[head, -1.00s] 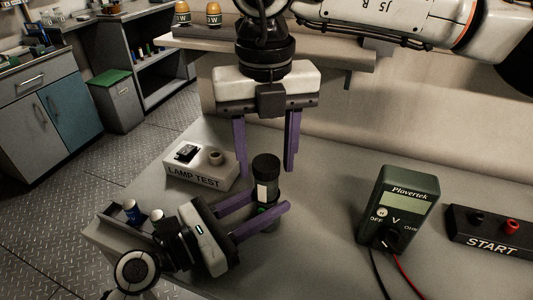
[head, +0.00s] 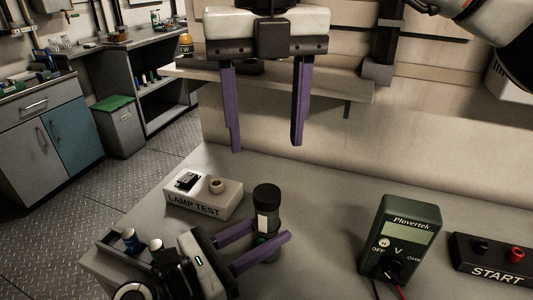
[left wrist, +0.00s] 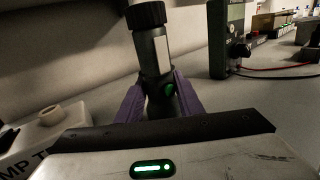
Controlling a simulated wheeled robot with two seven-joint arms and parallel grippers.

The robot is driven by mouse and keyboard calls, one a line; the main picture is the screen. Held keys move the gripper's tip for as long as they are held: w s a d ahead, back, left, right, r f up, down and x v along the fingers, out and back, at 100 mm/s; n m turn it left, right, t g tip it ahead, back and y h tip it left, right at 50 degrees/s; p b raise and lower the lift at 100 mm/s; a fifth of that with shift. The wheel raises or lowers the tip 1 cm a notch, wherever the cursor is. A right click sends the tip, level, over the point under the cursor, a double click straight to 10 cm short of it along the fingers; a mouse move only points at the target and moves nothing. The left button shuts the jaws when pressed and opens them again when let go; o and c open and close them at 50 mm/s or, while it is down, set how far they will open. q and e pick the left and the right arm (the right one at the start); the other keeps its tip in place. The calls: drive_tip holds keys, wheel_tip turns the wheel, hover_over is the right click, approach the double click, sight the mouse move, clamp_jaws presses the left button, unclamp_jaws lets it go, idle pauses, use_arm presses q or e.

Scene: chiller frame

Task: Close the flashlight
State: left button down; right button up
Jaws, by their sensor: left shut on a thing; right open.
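The flashlight (head: 267,222) stands upright on the bench, dark with a pale label and a black cap at its top. My left gripper (head: 265,240) is shut on its lower body, the purple fingers on either side. In the left wrist view the flashlight (left wrist: 151,55) shows a ribbed black top, a white label and a green button between the fingers. The cap looks seated on the body; I cannot tell how tight it is. My right gripper (head: 267,146) is open and empty, well above and behind the flashlight, its fingers pointing down.
A LAMP TEST box (head: 203,195) stands left of the flashlight. A small tray (head: 112,243) with batteries is at the bench's left edge. A green multimeter (head: 400,238) and a START box (head: 492,259) stand at the right. A shelf (head: 320,85) runs behind my right gripper.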

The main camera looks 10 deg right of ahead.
use_arm(q)
drive_tip(key=shift+f, duration=0.35)
drive_tip(key=c, duration=1.4)
unclamp_jaws()
drive_tip(key=shift+o, duration=1.2)
drive_tip(key=shift+r, duration=0.2)
drive_tip(key=v, duration=1)
drive_tip(key=shift+a+b, duration=0.15)
drive_tip(key=shift+b, duration=0.15)
drive_tip(key=shift+f, duration=0.1)
